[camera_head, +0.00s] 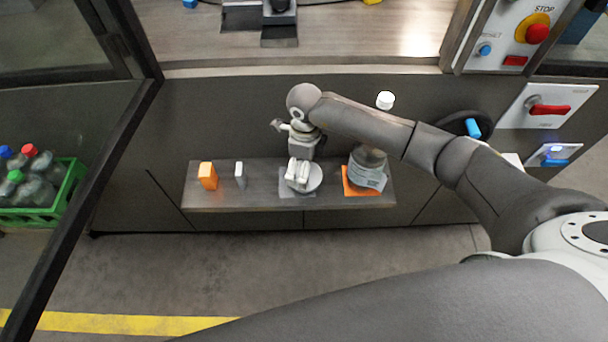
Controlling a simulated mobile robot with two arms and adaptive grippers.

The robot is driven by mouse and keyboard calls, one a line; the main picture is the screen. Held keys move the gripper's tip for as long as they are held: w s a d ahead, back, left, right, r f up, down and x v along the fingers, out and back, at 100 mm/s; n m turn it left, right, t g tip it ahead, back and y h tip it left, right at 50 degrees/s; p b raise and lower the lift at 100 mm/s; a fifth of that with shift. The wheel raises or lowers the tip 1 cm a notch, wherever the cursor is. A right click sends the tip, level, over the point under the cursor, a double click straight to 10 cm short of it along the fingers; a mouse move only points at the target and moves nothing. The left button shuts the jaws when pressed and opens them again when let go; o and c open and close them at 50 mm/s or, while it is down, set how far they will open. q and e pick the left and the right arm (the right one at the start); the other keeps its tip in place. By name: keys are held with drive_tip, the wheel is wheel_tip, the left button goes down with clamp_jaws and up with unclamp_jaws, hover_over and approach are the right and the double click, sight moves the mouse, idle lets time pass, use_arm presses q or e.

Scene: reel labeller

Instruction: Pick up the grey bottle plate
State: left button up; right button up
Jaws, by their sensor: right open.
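A round light-grey piece (315,179), which looks like the grey bottle plate, sits on a flat grey square (297,194) in the middle of the shelf. My right gripper (298,182) points down over its left part, with its pale fingers open. The fingers and wrist hide part of the piece. I cannot tell whether the fingers touch it. My left gripper is not in view.
On the shelf (260,201), an orange block (207,176) and a thin grey block (240,174) stand left. A green crate of bottles (42,214) is far left.

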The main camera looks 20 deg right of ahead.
sight(315, 177)
wheel_tip(315, 177, down, 4)
drive_tip(key=shift+s+f, duration=0.1)
drive_tip(key=shift+f, duration=0.1)
drive_tip(key=c, duration=0.9)
drive_tip(key=shift+o, duration=0.2)
drive_tip(key=shift+r, duration=0.1)
